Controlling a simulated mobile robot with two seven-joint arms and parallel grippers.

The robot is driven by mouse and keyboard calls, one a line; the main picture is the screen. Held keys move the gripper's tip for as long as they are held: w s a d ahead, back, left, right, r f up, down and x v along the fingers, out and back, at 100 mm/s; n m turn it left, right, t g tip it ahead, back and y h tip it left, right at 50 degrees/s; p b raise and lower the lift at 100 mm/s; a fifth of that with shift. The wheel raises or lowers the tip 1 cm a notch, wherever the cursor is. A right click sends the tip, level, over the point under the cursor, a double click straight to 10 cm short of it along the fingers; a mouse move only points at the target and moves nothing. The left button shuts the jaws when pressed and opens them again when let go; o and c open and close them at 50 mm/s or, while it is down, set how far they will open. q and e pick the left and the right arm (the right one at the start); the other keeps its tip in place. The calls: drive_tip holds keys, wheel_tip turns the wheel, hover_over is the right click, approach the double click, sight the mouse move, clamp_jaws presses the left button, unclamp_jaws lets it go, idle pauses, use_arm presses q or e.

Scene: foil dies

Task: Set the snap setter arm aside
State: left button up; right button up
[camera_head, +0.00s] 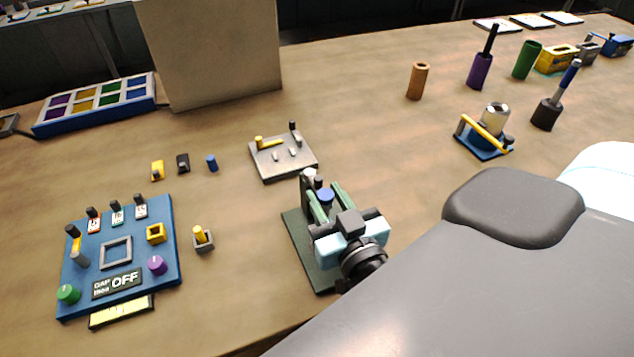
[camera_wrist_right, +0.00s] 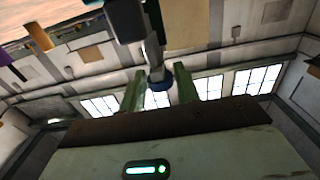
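The snap setter stands near the table's front edge on a dark green base (camera_head: 296,232), partly hidden behind my right gripper. Its arm ends in a blue knob (camera_head: 325,195), which also shows in the right wrist view (camera_wrist_right: 158,79) at the end of a grey rod. My right gripper (camera_head: 329,201) reaches over the base. Its two green fingers stand apart on either side of the blue knob, which also shows in the wrist view (camera_wrist_right: 172,90). A gap shows there, at least on the right side. My left gripper is not in view.
A grey plate with small studs (camera_head: 268,170) lies just behind the setter. A blue panel marked OFF (camera_head: 135,225) and a small yellow-topped block (camera_head: 203,240) are at left. A tall tan box (camera_head: 210,50) stands behind. A blue stand (camera_head: 478,148) is at right.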

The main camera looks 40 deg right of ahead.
sight(322, 189)
drive_tip(key=shift+p+x, duration=0.4)
drive_tip(key=shift+x, duration=1.5)
drive_tip(key=shift+r, duration=0.1)
clamp_jaws()
